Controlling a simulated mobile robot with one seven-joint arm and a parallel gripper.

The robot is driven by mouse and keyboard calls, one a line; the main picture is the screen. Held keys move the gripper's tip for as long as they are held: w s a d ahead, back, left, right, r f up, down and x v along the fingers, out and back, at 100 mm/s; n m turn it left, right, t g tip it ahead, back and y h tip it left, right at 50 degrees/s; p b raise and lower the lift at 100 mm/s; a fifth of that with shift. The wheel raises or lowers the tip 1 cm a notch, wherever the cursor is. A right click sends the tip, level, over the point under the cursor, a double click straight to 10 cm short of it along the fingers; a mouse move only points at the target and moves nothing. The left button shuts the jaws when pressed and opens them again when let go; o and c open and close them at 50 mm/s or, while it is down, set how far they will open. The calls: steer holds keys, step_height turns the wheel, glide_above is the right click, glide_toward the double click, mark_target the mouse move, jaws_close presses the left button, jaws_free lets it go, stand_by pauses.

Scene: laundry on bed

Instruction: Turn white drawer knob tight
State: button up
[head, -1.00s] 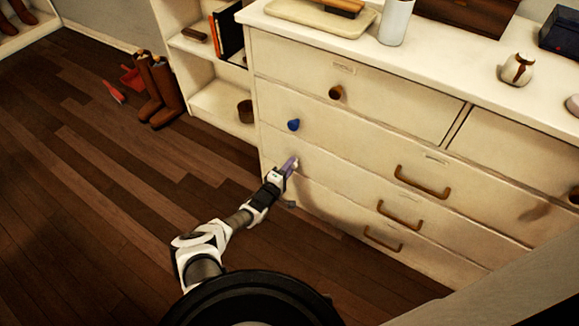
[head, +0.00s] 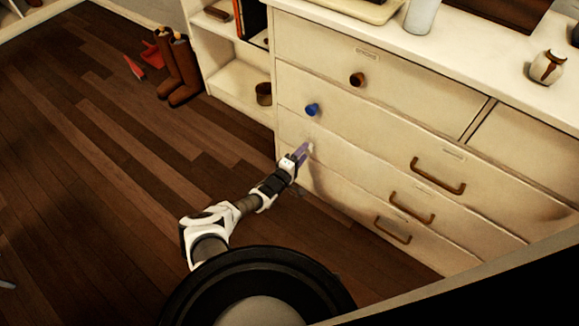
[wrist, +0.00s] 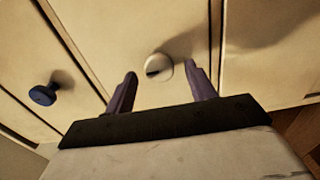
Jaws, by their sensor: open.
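The white drawer knob (wrist: 159,67) is a round knob with a dark slot on its face, on the front of a cream drawer. My gripper (wrist: 162,78) is open, with its two purple fingers to either side of the knob in the wrist view and a visible gap on both sides. In the head view my gripper (head: 303,152) reaches the drawer front below the blue knob, and the white knob (head: 310,147) shows only as a small pale spot at the fingertips. I cannot tell how deep the fingertips are around the knob.
A blue knob (head: 312,109) sits on the drawer above; it also shows in the wrist view (wrist: 43,94). A brown knob (head: 357,79) is higher up. Brown bar handles (head: 437,177) are to the right. Brown boots (head: 178,68) stand on the open wooden floor.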

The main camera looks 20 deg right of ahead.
steer(key=p+v, duration=0.2)
steer(key=v, duration=1)
steer(key=shift+a, duration=0.15)
steer(key=shift+s+r, duration=0.1)
